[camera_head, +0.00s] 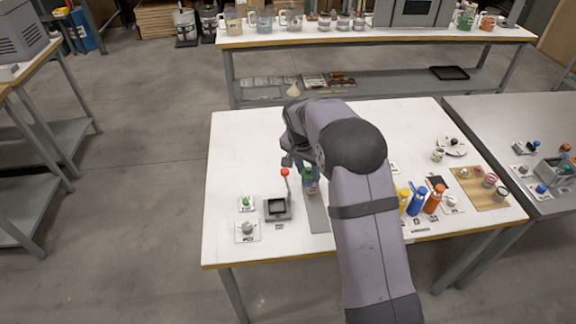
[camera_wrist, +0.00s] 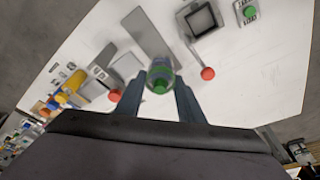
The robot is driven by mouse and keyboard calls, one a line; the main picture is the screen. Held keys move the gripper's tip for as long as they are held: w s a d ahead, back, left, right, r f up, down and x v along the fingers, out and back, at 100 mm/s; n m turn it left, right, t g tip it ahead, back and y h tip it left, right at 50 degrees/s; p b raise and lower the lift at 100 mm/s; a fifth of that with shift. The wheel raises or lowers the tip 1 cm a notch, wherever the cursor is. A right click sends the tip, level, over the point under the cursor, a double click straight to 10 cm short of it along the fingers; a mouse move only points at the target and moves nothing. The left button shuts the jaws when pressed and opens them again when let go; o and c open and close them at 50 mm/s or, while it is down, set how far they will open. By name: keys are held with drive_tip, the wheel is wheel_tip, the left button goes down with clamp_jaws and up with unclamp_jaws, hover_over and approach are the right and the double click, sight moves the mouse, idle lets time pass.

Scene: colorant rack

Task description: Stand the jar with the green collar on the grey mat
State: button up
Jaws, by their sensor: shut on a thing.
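The jar with the green collar (camera_head: 310,184) is held upright or nearly so at the far end of the grey mat (camera_head: 318,215). In the wrist view the jar (camera_wrist: 160,75) sits between the two fingers of my gripper (camera_wrist: 160,95), which is shut on it. The grey mat (camera_wrist: 148,30) runs away from the jar as a narrow strip, and its near end is hidden behind the jar. I cannot tell whether the jar's base touches the mat. In the head view my gripper (camera_head: 300,165) is partly hidden by my arm.
A grey device (camera_head: 278,209) with a red-knobbed lever (camera_head: 285,173) stands just left of the mat. A green button (camera_head: 246,204) and a grey knob (camera_head: 247,228) lie further left. Blue (camera_head: 416,203) and orange (camera_head: 434,200) bottles stand right of my arm. The table's far left is clear.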

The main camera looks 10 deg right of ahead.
drive_tip(key=s+d+f+n+p, duration=0.1)
drive_tip(key=s+d+f, duration=0.2)
drive_tip(key=s+f, duration=0.2)
wheel_tip(320, 180, down, 2)
drive_tip(key=shift+s+d+f+n, duration=0.2)
drive_tip(key=shift+s+d+n, duration=0.15)
drive_tip(key=shift+n, duration=0.05)
idle(0.5)
wheel_tip(320, 180, down, 6)
drive_tip(key=b, duration=0.6)
drive_tip(key=shift+r, duration=0.1)
drive_tip(key=shift+f+b, duration=0.5)
drive_tip(key=shift+b, duration=0.25)
idle(1.1)
idle(0.4)
drive_tip(key=o, duration=1.2)
